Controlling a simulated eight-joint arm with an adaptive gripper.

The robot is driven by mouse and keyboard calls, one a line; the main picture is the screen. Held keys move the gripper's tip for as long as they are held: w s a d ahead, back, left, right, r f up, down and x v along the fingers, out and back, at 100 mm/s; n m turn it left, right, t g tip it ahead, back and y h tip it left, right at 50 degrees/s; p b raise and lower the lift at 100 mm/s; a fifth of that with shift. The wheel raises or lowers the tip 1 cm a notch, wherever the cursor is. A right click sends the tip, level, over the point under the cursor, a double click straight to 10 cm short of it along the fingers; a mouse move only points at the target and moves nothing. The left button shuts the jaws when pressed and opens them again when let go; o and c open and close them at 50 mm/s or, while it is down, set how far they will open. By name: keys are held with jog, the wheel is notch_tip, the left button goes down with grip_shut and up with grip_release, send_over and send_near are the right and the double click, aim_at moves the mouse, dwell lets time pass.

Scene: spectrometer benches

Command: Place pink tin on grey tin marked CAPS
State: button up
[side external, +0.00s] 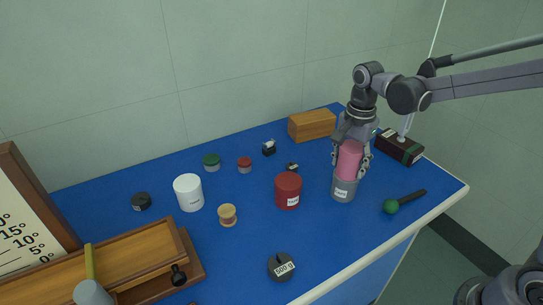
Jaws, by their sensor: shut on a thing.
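The pink tin (349,160) is upright between the fingers of my gripper (351,163), which is shut on it. It is directly over the grey tin (344,188), which stands on the blue bench top and has a white label too small to read. The pink tin's lower end meets the top of the grey tin in the picture. I cannot tell whether it rests there or hangs just above it. The fingers lie on either side of the pink tin.
A red tin (288,191) stands just left of the grey tin. A green-ended stick (391,206) lies to the right, near the bench edge. A wooden block (312,126) and a dark box (400,147) are behind. A white tin (188,193) and a 500 g weight (281,267) stand further left.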

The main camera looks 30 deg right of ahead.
jog(key=o, duration=1.3)
jog(key=shift+o, duration=0.2)
notch_tip(320, 180, up, 12)
jog(key=shift+f, duration=0.25)
jog(key=shift+s+r, duration=0.1)
jog(key=shift+r, duration=0.25)
jog(key=shift+s+n, duration=0.35)
jog(key=shift+n, duration=0.05)
jog(key=s+f+n+t, duration=0.7)
jog(key=s+n, duration=0.4)
jog(key=n, duration=0.3)
jog(key=shift+s+d+f, duration=0.15)
jog(key=shift+d+f, duration=0.05)
jog(key=shift+d, duration=0.2)
